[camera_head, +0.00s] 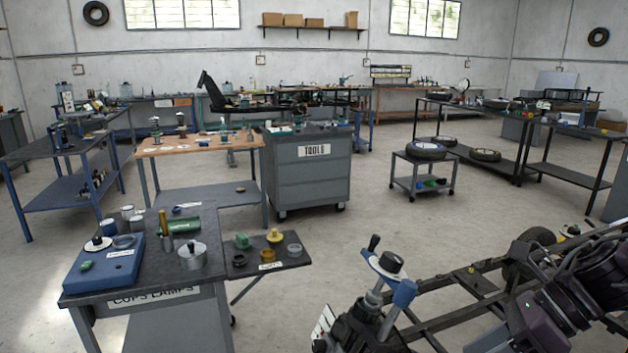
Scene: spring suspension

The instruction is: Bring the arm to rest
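A bulky dark arm, which looks like my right arm (565,302), reaches in from the right edge at the lower right. It overlaps the black vehicle frame (455,318) in the picture; I cannot tell whether they touch. Its lower end runs toward the bottom edge, and I cannot make out its fingertips or anything held. To its left stands a tilted strut-like assembly (372,300) with a blue and white top piece and a black knob. Its dark lower part is cut off by the bottom edge.
The cups-and-lamps bench (215,215) stands at the left, with a small side shelf (297,254) holding colored parts. Behind are a grey tool cabinet (310,182) and a wheeled cart (405,180) with a tire. The floor between bench and frame is clear.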

